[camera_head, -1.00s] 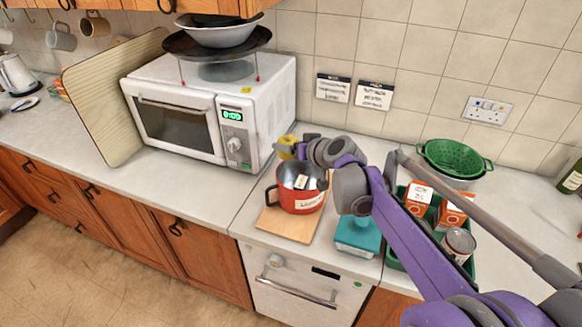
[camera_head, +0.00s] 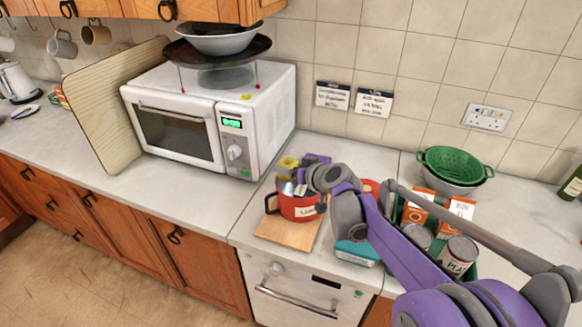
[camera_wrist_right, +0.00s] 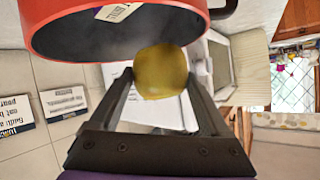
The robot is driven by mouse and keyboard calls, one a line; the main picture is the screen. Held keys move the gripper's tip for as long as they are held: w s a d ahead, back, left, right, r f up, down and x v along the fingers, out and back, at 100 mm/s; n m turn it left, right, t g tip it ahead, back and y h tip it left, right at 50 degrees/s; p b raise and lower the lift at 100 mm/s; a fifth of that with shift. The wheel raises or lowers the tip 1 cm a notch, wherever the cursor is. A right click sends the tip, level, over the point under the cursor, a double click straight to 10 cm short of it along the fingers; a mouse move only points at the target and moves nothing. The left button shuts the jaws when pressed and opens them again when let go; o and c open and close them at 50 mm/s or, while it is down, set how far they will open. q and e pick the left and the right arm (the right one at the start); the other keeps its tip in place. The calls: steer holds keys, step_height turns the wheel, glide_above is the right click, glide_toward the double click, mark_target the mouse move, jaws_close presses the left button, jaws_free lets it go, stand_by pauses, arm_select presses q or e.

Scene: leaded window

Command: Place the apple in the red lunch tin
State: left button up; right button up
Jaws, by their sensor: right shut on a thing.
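The yellow apple (camera_wrist_right: 160,72) is between the fingertips of my right gripper (camera_wrist_right: 160,78) in the right wrist view. In the head view the apple (camera_head: 287,163) shows at the far side of the red lunch tin (camera_head: 285,209), close to its rim. The tin has a white label and stands on a wooden board. My right gripper (camera_head: 292,178) partly covers its opening in the head view. I cannot tell whether the apple touches the rim. My left gripper is out of view.
The board (camera_head: 288,236) lies near the counter's front edge. A teal thing (camera_head: 357,252) stands right of it. A green crate with cartons (camera_head: 417,203) and cans (camera_head: 458,256) is farther right. The microwave (camera_head: 190,115) stands behind on the left. A green colander (camera_head: 455,162) is at back right.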

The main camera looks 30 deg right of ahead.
steer(key=shift+f, duration=0.1)
steer(key=o, duration=1.3)
steer(key=shift+r, duration=0.25)
steer(key=a+p+v, duration=0.1)
steer(key=v, duration=1.1)
steer(key=s+a+f+n+g+y, duration=0.1)
steer(key=s+a+f+g, duration=0.1)
steer(key=s+a+f, duration=0.3)
steer(key=s+a+f+n+g, duration=0.1)
steer(key=s+a+f+g, duration=0.15)
steer(key=a, duration=0.35)
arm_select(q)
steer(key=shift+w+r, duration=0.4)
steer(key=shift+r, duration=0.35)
arm_select(e)
steer(key=s+a+f+g+h, duration=0.2)
steer(key=s+a+f, duration=0.1)
steer(key=s+f, duration=0.4)
steer(key=s, duration=0.3)
steer(key=shift+a+f, duration=0.2)
steer(key=shift+a, duration=0.05)
